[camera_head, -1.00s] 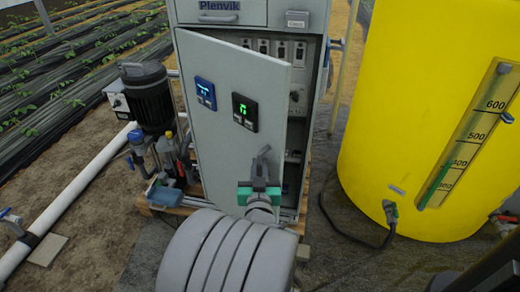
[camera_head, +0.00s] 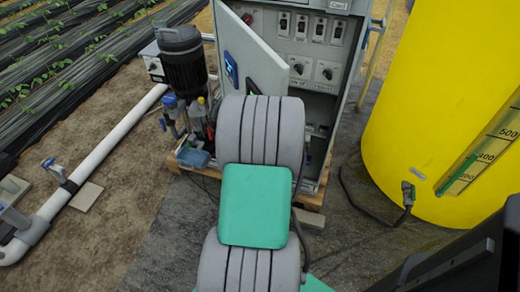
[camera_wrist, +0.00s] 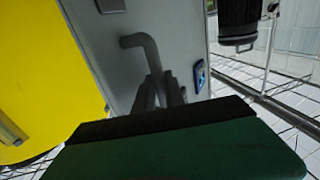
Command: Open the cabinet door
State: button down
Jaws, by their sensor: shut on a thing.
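The grey cabinet door (camera_head: 262,62) stands well open on the skid cabinet, swung out to the left, with the interior showing at its right. In the wrist view the door (camera_wrist: 178,40) fills the middle, with a bent dark grey handle (camera_wrist: 143,46) on its face. My gripper (camera_wrist: 165,90) is shut on the lower part of this handle. In the head view my arm hides the gripper, the handle and the door's lower part.
Switches and dials (camera_head: 312,68) line the open cabinet. A yellow tank (camera_head: 440,110) stands to the right, with a hose on the floor. A black pump (camera_head: 183,58) and bottles (camera_head: 198,120) stand left of the door. A white pipe (camera_head: 110,150) runs along the ground.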

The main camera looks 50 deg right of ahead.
jog(key=shift+w+a, duration=0.1)
dwell(0.3)
jog(key=c, duration=1.4)
grip_release()
